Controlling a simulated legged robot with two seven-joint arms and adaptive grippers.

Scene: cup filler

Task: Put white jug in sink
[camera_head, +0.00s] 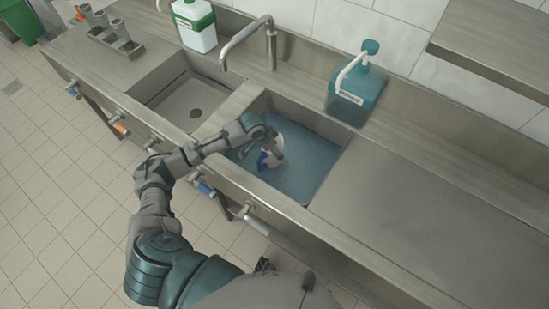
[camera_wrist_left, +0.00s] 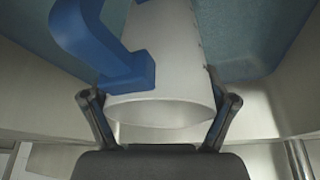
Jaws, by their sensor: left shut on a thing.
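The white jug (camera_wrist_left: 165,60) with a blue handle (camera_wrist_left: 100,45) fills the middle of the left wrist view. My left gripper (camera_wrist_left: 160,108) is shut on it, with one finger on each side of its body. In the head view the white jug (camera_head: 266,161) shows over the right-hand sink (camera_head: 300,178), which has a blue-looking inside. My left gripper (camera_head: 271,147) and wrist cover part of the jug there. I cannot tell whether the jug touches the sink bottom. My right gripper is not in view.
An empty steel sink (camera_head: 183,104) lies to the left, with a tap (camera_head: 250,38) behind. A teal dispenser (camera_head: 352,88) and a white-and-green container (camera_head: 195,25) stand along the back. Handles line the counter front. The right counter (camera_head: 420,200) is clear.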

